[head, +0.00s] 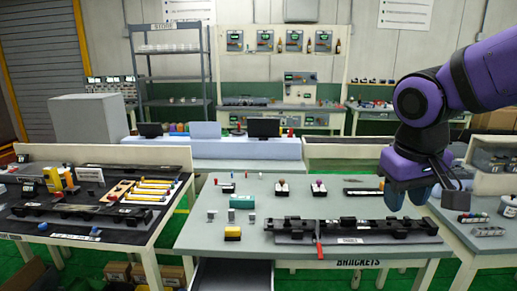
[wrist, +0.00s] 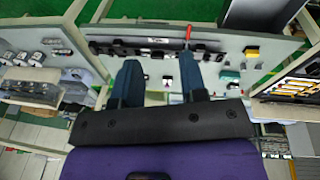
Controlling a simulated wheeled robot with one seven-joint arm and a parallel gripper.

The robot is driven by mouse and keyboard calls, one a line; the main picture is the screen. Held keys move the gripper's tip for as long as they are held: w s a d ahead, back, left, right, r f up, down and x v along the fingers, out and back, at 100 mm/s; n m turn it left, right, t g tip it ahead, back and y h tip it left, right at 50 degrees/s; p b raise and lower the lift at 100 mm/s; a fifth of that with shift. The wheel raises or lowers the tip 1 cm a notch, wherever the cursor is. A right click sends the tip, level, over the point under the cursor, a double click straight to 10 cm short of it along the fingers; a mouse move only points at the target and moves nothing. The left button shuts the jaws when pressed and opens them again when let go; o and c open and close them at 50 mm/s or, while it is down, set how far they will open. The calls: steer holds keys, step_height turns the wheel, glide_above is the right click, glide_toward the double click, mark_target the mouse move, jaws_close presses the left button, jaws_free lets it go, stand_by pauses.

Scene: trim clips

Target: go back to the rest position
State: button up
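My gripper (head: 408,196) hangs at the end of the purple arm, above the right part of the brackets table (head: 200,238) in the head view. In the wrist view my gripper (wrist: 160,72) has its two dark teal fingers apart, with nothing between them but the table far below. A long black bracket strip (head: 360,228) lies along the table's front, to the left of and below my gripper. A red-handled tool (head: 319,250) stands at the strip's front edge, and it also shows in the wrist view (wrist: 188,32).
A second table (head: 150,222) with yellow bars and black parts is at the left. A bench (head: 465,240) with bins and cylinders is at the right, close to my arm. A teal block (head: 242,202) and a yellow block (head: 232,233) sit left on the brackets table. Green floor lies between tables.

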steer(key=s+d+r+m+t+y, duration=0.1)
steer(key=s+d+r+t, duration=0.2)
steer(key=s, duration=0.7)
steer(key=shift+d+r, duration=0.4)
steer(key=shift+d, duration=0.6)
